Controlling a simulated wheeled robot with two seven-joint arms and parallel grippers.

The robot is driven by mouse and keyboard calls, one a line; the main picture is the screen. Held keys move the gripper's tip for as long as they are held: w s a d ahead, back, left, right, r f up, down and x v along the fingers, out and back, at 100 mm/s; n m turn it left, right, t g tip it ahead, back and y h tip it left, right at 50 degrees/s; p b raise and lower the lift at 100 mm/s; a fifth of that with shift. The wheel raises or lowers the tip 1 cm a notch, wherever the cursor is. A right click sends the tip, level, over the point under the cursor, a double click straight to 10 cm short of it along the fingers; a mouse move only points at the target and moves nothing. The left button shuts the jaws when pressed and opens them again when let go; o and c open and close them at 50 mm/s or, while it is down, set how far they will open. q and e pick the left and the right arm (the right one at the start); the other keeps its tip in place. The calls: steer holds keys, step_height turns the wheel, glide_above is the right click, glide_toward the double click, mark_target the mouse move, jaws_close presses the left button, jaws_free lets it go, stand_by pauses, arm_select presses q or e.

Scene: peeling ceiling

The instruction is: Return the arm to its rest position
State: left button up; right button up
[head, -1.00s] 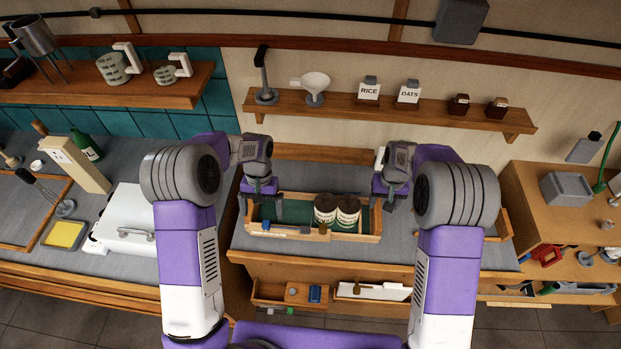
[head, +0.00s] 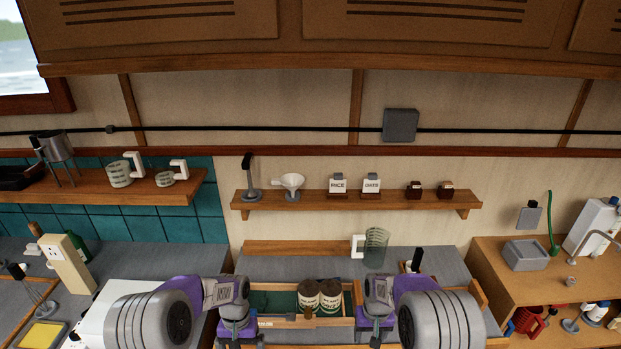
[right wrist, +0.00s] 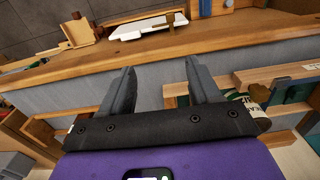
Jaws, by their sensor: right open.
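My right gripper (head: 375,335) hangs at the right end of a wooden tray at the bottom of the head view. In the right wrist view it is open, with two grey fingers apart (right wrist: 160,78) and nothing between them. My left gripper (head: 236,335) hangs at the tray's left end; its fingertips are too small and cut off to judge. Both forearms are bent inward. The wooden tray (head: 305,322) has a green inside and holds two dark-lidded jars (head: 308,296) (head: 331,294).
A clear jug with a white handle (head: 376,248) stands on the counter behind the tray. A wall shelf (head: 340,203) carries a funnel and labelled holders. A grey bin (head: 525,255) stands on the right cabinet. A wooden edge lies beyond the right fingers.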

step_height(320, 180, down, 10)
steer(key=s+b, duration=0.2)
steer(key=b, duration=0.1)
arm_select(q)
steer(key=s+d+f+n+t+h+b, duration=0.1)
steer(key=s+d+f+b, duration=0.1)
steer(key=s+f, duration=0.3)
steer(key=s+d+f+n+t+h+b, duration=0.1)
steer(key=s+d+f+b, duration=0.2)
steer(key=f, duration=1.1)
steer(key=s+d+f+t+h+b, duration=0.1)
steer(key=s+d+f+b, duration=0.2)
steer(key=s+f+b, duration=0.3)
steer(key=s+f, duration=0.3)
steer(key=shift+d+f+n+t+h, duration=0.2)
steer(key=shift+f+n+t+h, duration=0.2)
arm_select(e)
steer(key=s+a+f+m+y, duration=0.1)
steer(key=s+a+f+y, duration=0.1)
steer(key=s+f, duration=0.7)
steer(key=s+a+f+m+y, duration=0.1)
steer(key=s+a+f, duration=0.3)
steer(key=s+f, duration=0.6)
steer(key=shift+s+a+m+t+y, duration=0.35)
steer(key=shift+s+y, duration=0.15)
steer(key=shift+s, duration=0.1)
steer(key=shift+f, duration=0.1)
